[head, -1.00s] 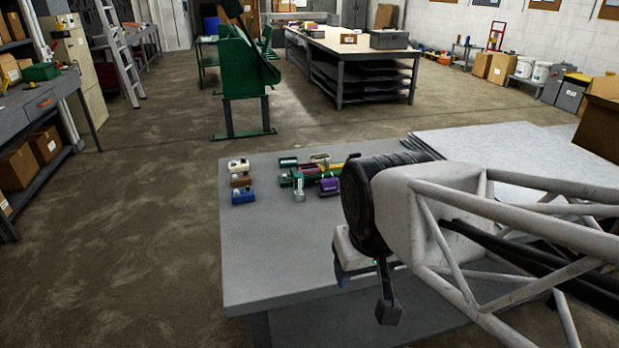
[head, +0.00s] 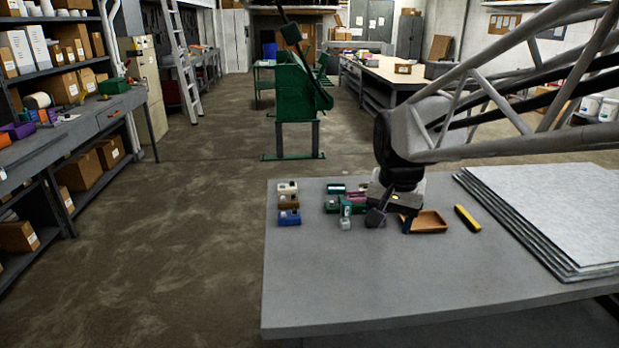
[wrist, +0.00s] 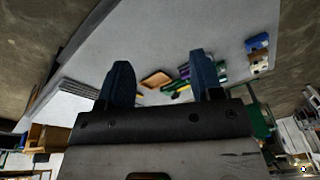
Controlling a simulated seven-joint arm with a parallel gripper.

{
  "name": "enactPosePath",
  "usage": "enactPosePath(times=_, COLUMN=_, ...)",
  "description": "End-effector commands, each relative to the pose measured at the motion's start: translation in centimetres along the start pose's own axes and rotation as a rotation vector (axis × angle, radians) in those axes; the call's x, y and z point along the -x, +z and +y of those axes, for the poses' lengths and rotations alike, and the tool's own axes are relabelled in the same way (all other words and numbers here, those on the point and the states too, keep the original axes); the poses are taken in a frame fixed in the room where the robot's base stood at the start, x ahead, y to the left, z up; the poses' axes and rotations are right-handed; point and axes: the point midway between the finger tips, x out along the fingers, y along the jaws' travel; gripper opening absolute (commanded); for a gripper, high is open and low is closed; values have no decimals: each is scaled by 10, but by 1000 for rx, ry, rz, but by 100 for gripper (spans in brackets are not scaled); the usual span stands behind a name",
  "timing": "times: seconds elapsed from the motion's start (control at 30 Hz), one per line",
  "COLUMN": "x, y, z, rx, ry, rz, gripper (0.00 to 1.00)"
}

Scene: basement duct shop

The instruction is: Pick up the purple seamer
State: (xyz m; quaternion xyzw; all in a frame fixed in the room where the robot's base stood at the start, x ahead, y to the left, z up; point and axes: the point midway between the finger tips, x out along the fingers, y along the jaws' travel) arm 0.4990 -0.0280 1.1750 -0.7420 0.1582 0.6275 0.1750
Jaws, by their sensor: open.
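The purple seamer shows in the wrist view as a small purple patch (wrist: 184,72) just left of the right finger, which hides part of the tool cluster. My gripper (head: 391,219) is open and empty above the right side of the tool cluster. Its two fingers also show in the wrist view (wrist: 160,70), spread wide and pointing toward the table. I cannot tell its exact height over the tools.
The grey table (head: 350,280) has a clear front. Close to the cluster are a green tool (head: 346,209), a brown tray (head: 428,222) and a yellow-and-black tool (head: 467,218). Left stands a column with a blue tool (head: 290,217). Sheet metal (head: 550,215) is stacked at right.

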Motion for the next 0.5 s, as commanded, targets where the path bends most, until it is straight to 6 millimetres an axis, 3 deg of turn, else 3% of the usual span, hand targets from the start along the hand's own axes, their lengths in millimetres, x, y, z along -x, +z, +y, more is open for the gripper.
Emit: enactPosePath(times=0.5, x=-41, y=-128, z=-35, rx=-315, ry=30, rz=-41, gripper=60)
